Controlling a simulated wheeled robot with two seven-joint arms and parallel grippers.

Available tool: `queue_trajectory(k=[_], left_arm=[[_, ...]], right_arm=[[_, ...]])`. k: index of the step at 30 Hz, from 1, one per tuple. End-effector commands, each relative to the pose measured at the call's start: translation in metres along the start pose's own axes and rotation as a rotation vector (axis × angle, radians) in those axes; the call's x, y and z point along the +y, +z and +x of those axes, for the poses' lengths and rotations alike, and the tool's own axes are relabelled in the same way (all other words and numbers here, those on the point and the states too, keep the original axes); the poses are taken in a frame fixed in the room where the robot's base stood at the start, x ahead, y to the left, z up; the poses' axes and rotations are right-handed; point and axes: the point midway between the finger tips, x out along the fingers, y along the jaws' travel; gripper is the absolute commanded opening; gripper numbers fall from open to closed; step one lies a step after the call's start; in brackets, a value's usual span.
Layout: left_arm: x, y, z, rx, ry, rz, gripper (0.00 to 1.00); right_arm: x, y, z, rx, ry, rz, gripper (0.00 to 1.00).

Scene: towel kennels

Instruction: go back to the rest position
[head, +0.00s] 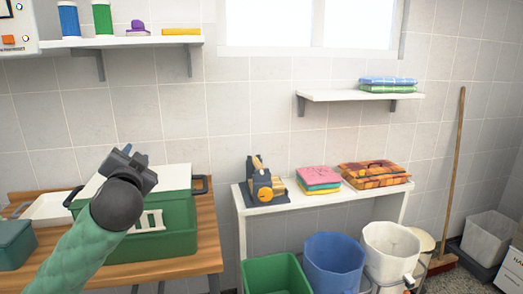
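My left gripper (133,156) is raised at the left of the head view, at the end of a green-sleeved arm. It shows in front of a green crate (180,236) with a white top on the wooden table. Its dark fingers are seen from behind, so their gap and anything between them cannot be made out. My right gripper is outside the view.
A white side table (285,207) holds a dark and yellow device, folded towels (320,178) and an orange plaid bundle (375,174). Green, blue and white bins (333,262) stand below. A broom (454,170) leans on the wall. Shelves hang above.

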Motion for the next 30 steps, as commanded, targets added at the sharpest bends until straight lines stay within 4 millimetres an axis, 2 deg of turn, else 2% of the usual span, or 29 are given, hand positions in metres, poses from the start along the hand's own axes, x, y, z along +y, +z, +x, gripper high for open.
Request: queue_trajectory(k=[1, 6, 15, 21, 30], left_arm=[[0.023, 0.017, -0.004, -0.056, 0.058, -0.017, 0.33], [0.093, 0.069, -0.026, -0.222, 0.24, -0.068, 0.33], [0.197, 0.138, -0.086, -0.426, 0.506, -0.157, 0.33], [0.253, 0.172, -0.134, -0.521, 0.64, -0.223, 0.33], [0.316, 0.224, -0.213, -0.684, 0.775, -0.309, 0.33]], right_arm=[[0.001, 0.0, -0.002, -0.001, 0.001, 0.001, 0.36], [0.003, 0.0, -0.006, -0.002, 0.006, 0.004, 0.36], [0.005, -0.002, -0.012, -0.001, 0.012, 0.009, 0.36], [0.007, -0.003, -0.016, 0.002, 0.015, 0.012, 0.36], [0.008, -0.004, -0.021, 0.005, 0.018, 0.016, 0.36]])
